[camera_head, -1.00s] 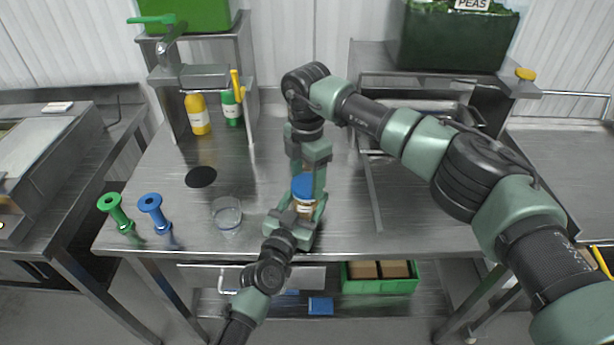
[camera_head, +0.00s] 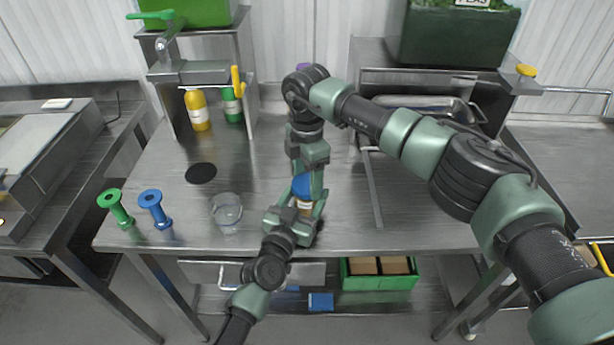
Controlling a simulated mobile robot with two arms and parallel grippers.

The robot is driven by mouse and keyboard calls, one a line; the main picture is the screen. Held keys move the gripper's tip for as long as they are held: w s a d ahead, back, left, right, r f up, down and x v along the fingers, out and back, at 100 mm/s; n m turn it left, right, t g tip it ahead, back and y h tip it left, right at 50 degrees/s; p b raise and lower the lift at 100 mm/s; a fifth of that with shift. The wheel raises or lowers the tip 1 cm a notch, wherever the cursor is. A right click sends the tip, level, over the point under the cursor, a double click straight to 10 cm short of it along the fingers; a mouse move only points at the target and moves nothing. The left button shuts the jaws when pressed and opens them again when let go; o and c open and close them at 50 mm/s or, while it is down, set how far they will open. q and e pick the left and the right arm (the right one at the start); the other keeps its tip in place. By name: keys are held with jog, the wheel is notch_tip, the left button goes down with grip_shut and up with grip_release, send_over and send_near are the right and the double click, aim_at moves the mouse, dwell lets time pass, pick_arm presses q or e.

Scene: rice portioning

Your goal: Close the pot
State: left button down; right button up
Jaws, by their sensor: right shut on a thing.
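The pot (camera_head: 305,206) is a small jar with a pale label, near the front middle of the table. Its blue lid (camera_head: 301,186) is at its top, partly hidden by my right gripper. My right gripper (camera_head: 307,188) points down from above and is shut on the blue lid. My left gripper (camera_head: 300,212) reaches in from the front, with its fingers around the pot's body. Whether those fingers press on the pot is hidden. I cannot tell how tightly the lid sits on the pot.
A clear glass (camera_head: 227,212) stands left of the pot, with a blue spool-shaped object (camera_head: 154,209) and a green one (camera_head: 115,208) further left. A black disc (camera_head: 201,173) lies behind them. A yellow bottle (camera_head: 197,112) and a green bottle (camera_head: 232,105) stand at the back.

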jog(key=m, duration=1.2)
jog(key=o, duration=1.3)
jog(key=shift+r, duration=2.3)
jog(key=shift+c, duration=0.3)
